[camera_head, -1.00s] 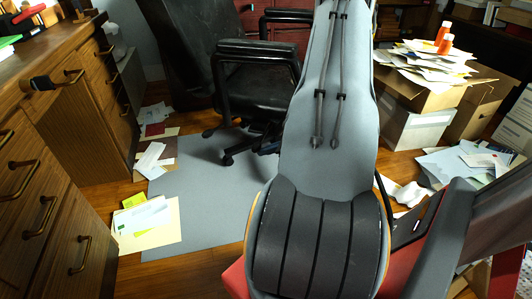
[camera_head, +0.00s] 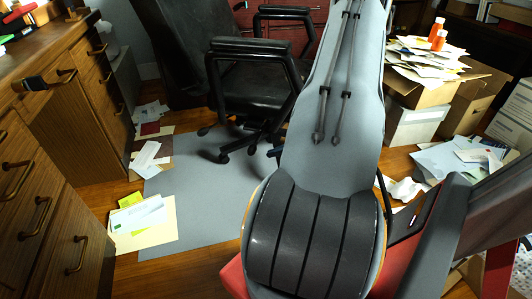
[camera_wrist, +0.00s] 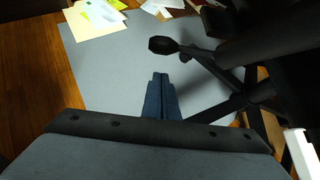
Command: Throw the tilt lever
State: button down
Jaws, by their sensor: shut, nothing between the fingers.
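The black office chair (camera_head: 235,84) stands on a grey mat, its armrests and wheeled base in the head view. In the wrist view a black paddle-shaped end (camera_wrist: 162,44) on a thin stem sticks out from the chair's dark underside; it looks like the tilt lever, though a caster cannot be ruled out. My gripper (camera_wrist: 160,77) has blue fingers, pressed together and empty. They point toward the mat, just below the paddle in the picture, with a visible gap. In the head view my arm hides most of the gripper; a dark blue bit (camera_head: 274,151) shows beside the chair base.
A wooden desk with drawers (camera_head: 60,130) stands on the left. The grey mat (camera_head: 195,205) is mostly clear, with loose papers (camera_head: 142,215) at its left edge. Paper-filled boxes (camera_head: 418,92) stand to the right. Chair legs (camera_wrist: 225,80) lie right of my fingers.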

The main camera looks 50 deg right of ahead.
jog(key=shift+p+v, duration=0.5)
jog(key=shift+v, duration=1.6)
jog(key=shift+d, duration=0.15)
